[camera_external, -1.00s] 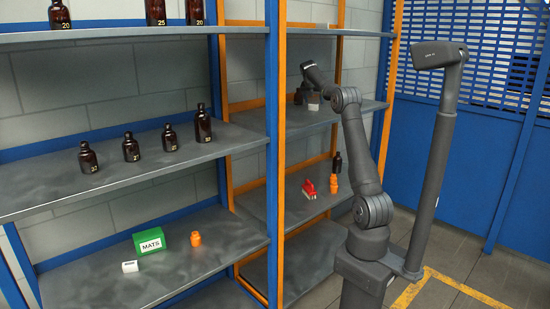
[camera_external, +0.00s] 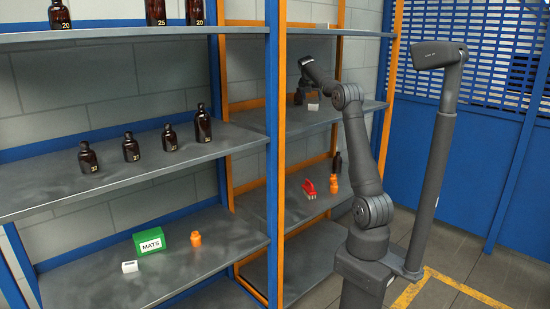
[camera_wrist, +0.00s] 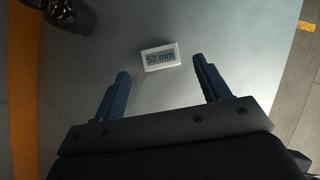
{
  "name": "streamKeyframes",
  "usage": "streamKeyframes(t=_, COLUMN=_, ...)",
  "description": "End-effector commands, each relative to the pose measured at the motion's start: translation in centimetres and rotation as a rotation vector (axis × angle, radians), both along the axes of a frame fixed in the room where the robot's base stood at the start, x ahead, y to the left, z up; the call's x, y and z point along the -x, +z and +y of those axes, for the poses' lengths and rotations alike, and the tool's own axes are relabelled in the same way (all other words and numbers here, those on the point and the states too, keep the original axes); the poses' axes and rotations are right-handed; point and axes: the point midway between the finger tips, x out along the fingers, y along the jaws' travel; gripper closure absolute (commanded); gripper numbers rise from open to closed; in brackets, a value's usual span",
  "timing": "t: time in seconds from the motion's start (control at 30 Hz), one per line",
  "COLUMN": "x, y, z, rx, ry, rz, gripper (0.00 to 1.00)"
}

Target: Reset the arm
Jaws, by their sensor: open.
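My gripper (camera_wrist: 162,80) is open and empty in the wrist view, its two dark blue fingers spread apart. A white block labelled "52 mm" (camera_wrist: 161,57) lies on the grey shelf ahead of the fingertips, roughly between them and not gripped. In the external view my arm reaches into the right-hand rack at the middle shelf. The gripper (camera_external: 303,97) is small there, with the white block (camera_external: 313,107) beside it on that shelf. A dark bottle (camera_wrist: 72,14) shows at the top left of the wrist view, partly cut off.
The left rack's middle shelf (camera_external: 140,180) holds several amber bottles.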

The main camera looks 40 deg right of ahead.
Motion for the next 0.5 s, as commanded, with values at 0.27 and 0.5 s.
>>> streamKeyframes(t=0.27, x=1.2, y=4.9, z=2.9, rx=0.001, ry=0.002, rz=-0.003, gripper=0.31)
streamKeyframes(t=0.5, x=0.5, y=1.5, z=0.9, rx=-0.001, ry=-0.002, rz=0.002, gripper=0.31)
